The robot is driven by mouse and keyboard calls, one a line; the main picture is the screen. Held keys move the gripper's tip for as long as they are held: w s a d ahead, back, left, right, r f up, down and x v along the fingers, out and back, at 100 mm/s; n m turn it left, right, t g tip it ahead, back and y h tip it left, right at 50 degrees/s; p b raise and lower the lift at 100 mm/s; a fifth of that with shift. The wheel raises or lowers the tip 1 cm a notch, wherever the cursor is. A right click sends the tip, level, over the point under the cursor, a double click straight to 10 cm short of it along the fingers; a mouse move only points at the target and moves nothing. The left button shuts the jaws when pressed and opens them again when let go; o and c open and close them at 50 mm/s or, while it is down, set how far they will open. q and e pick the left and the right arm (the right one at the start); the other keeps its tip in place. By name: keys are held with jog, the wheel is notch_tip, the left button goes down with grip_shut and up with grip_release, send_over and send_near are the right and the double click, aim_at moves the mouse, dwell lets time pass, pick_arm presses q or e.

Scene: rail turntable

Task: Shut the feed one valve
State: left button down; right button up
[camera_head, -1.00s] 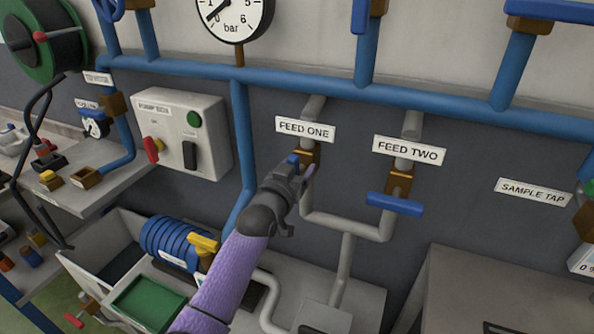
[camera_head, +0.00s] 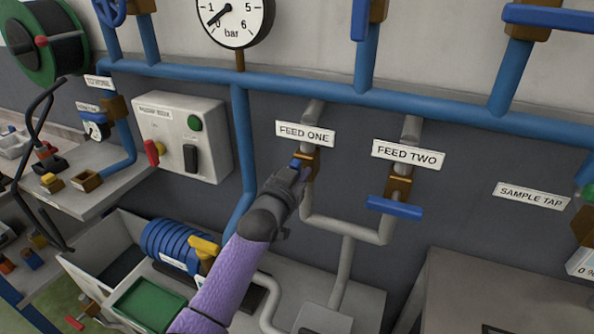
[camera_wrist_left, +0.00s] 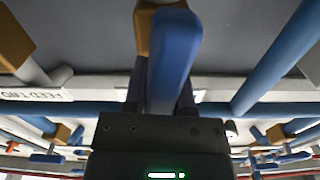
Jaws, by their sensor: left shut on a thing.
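The feed one valve has a brass body (camera_head: 309,157) below the "FEED ONE" label (camera_head: 305,133) on a grey pipe. Its blue handle (camera_head: 295,163) is mostly hidden by my gripper in the head view. My left gripper (camera_head: 301,174) is at the valve and shut on this handle. In the left wrist view the blue handle (camera_wrist_left: 173,55) runs from the brass body (camera_wrist_left: 158,12) down between the dark fingers (camera_wrist_left: 160,95). I cannot tell the handle's exact angle from the head view. My right gripper is not in view.
The feed two valve (camera_head: 395,205) stands close on the right, its blue handle lying across its pipe. A blue header pipe (camera_head: 400,100) runs above. A pump box (camera_head: 210,130) is on the left, and a grey cabinet (camera_head: 500,290) at lower right.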

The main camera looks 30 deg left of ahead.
pick_arm(q)
jog(key=m+p, duration=0.1)
jog(key=m, duration=0.2)
jog(key=shift+d+m, duration=0.15)
jog(key=shift+m, duration=0.15)
jog(key=m+p, duration=0.1)
jog(key=m, duration=0.2)
jog(key=shift+d+f+m, duration=0.1)
jog(key=shift+d+m, duration=0.05)
jog(key=shift+m, duration=0.15)
jog(key=m, duration=0.6)
jog(key=f+m, duration=0.1)
jog(key=m, duration=0.2)
jog(key=shift+d, duration=0.2)
jog(key=shift+m, duration=0.4)
jog(key=shift+c, duration=2.2)
grip_release()
